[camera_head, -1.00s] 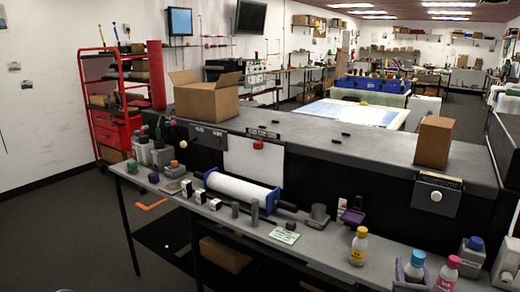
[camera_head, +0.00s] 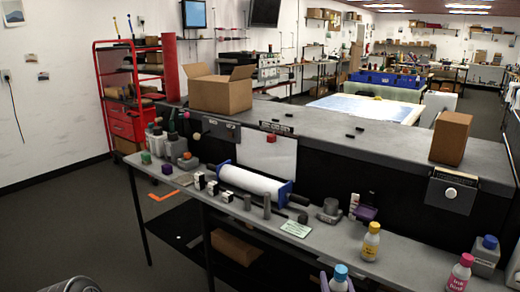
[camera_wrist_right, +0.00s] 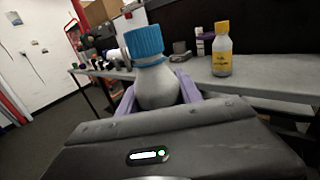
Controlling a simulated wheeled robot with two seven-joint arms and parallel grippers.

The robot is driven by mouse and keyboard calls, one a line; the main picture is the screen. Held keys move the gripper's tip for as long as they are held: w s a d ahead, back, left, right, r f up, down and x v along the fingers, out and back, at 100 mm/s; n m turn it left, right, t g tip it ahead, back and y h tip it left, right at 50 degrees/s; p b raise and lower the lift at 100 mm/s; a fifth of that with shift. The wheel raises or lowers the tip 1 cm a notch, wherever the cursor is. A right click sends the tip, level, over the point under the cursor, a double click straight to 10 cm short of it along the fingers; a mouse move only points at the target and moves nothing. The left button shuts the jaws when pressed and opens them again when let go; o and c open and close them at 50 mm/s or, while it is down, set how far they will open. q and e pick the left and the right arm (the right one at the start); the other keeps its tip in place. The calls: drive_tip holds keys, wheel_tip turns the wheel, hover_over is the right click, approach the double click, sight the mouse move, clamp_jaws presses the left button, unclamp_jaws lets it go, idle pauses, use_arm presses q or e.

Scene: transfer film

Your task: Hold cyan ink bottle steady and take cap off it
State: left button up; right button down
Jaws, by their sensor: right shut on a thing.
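The cyan ink bottle has a ribbed blue-cyan cap (camera_wrist_right: 144,45) and a pale rounded body (camera_wrist_right: 156,88). In the head view its cap (camera_head: 340,271) shows at the bottom edge, and its lower body is cut off. My right gripper (camera_wrist_right: 157,92) is shut on the body, with purple fingers on both sides. The cap is on the bottle and clear of the fingers. The bottle appears to be in front of the bench edge.
A yellow-capped bottle (camera_head: 371,241) stands on the long grey bench (camera_head: 420,256). A pink-capped bottle (camera_head: 460,274) and a blue-capped grey container (camera_head: 486,257) stand at right. A white roller (camera_head: 250,184) and small blocks lie further left.

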idle(0.4)
drive_tip(key=s+a+f+n+g+y, duration=0.2)
drive_tip(key=s+a+f+n+y, duration=0.1)
drive_tip(key=a, duration=0.4)
drive_tip(key=s+a+f+n+g+y, duration=0.2)
drive_tip(key=s+a+f+n+y, duration=0.1)
drive_tip(key=s+a+n+y, duration=0.2)
drive_tip(key=s+a+y, duration=0.2)
drive_tip(key=a+y, duration=0.1)
drive_tip(key=shift+s+a+f+y, duration=0.2)
drive_tip(key=shift+s+f+y, duration=0.05)
drive_tip(key=shift+f+y, duration=0.1)
